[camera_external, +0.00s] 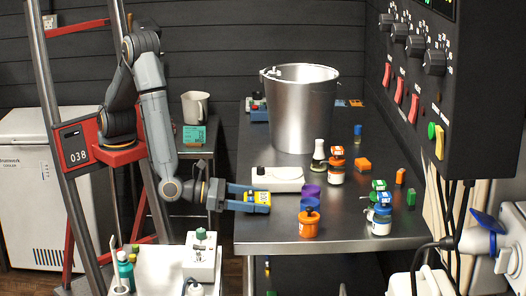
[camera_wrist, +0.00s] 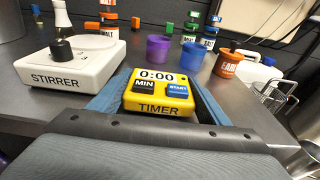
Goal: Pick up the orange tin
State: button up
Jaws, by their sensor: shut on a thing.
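The orange tin (camera_external: 309,224), with a dark knob on its lid, stands upright near the front edge of the steel table. It also shows in the wrist view (camera_wrist: 228,64) at the right, with a partly readable label. My gripper (camera_external: 250,198) is to the left of the tin and apart from it. Its blue fingers (camera_wrist: 160,92) are shut on a yellow timer (camera_wrist: 158,106) reading 0:00, not on the tin. The timer also shows in the external view (camera_external: 262,197) at the table's left front edge. I cannot tell whether it touches the table.
A white stirrer (camera_external: 277,179) sits just behind the timer. Purple (camera_external: 310,192) and blue (camera_wrist: 194,57) cups stand near the tin. Labelled bottles (camera_external: 381,217) stand to its right. A large steel bucket (camera_external: 298,115) stands farther back. A control panel (camera_external: 450,100) overhangs the right side.

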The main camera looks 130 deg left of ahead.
jog(key=shift+f, duration=0.1)
jog(key=o, duration=1.9)
jog(key=b+v, duration=0.1)
jog(key=v, duration=0.6)
jog(key=shift+w+d, duration=0.1)
jog(key=shift+d, duration=0.1)
jog(key=shift+c, duration=0.4)
jog(key=shift+s+d, duration=0.2)
jog(key=shift+s, duration=0.05)
jog(key=c, duration=0.6)
